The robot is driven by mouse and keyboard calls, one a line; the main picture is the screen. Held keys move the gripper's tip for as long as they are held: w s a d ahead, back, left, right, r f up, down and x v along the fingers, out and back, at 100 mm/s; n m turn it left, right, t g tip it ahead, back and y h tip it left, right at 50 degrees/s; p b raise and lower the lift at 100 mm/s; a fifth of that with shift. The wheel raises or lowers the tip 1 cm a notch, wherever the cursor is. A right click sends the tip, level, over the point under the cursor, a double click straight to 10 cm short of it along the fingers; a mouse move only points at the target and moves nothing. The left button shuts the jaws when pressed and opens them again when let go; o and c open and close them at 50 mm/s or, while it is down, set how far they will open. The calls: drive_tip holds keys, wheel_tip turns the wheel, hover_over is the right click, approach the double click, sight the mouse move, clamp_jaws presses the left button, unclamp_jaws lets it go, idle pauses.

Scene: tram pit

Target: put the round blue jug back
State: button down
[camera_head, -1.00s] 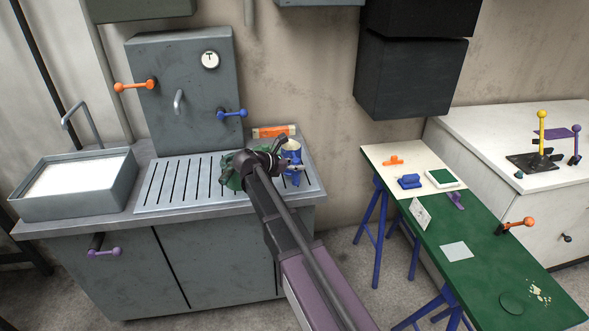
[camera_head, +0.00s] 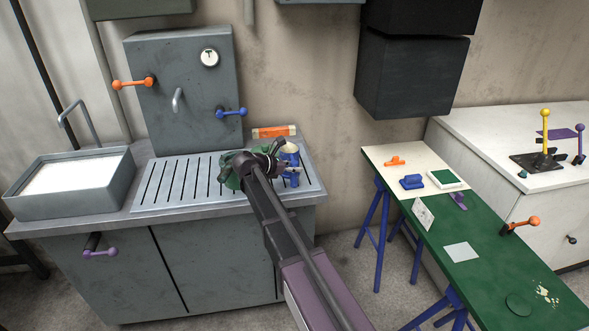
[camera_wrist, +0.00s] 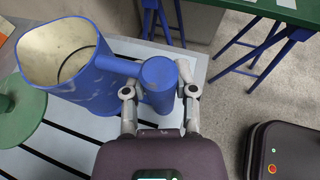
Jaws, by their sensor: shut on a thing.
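The round blue jug (camera_wrist: 78,72) is at the left of the wrist view, its cream inside showing through the open top. A bar joins it to a thick blue upright grip (camera_wrist: 158,84). My gripper (camera_wrist: 160,95) is shut on this grip, one finger on each side. In the head view the jug (camera_head: 290,158) is upright over the right end of the slatted metal drainer (camera_head: 165,188), partly hidden by my gripper (camera_head: 274,160). I cannot tell whether its base touches the drainer.
A green round object with a knob (camera_wrist: 20,108) is close beside the jug. An orange-and-cream box (camera_head: 273,131) lies behind it. A grey cabinet (camera_head: 180,90) with levers stands behind the drainer's left part. A green table (camera_head: 480,225) is at right, across a floor gap.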

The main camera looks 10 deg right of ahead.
drive_tip(key=shift+c, duration=2)
unclamp_jaws()
drive_tip(key=shift+f, duration=0.15)
drive_tip(key=p+v, duration=0.4)
drive_tip(key=v, duration=0.9)
drive_tip(key=shift+w+a+p, duration=0.2)
drive_tip(key=shift+a+p, duration=0.15)
drive_tip(key=shift+a, duration=0.15)
drive_tip(key=shift+d, duration=0.1)
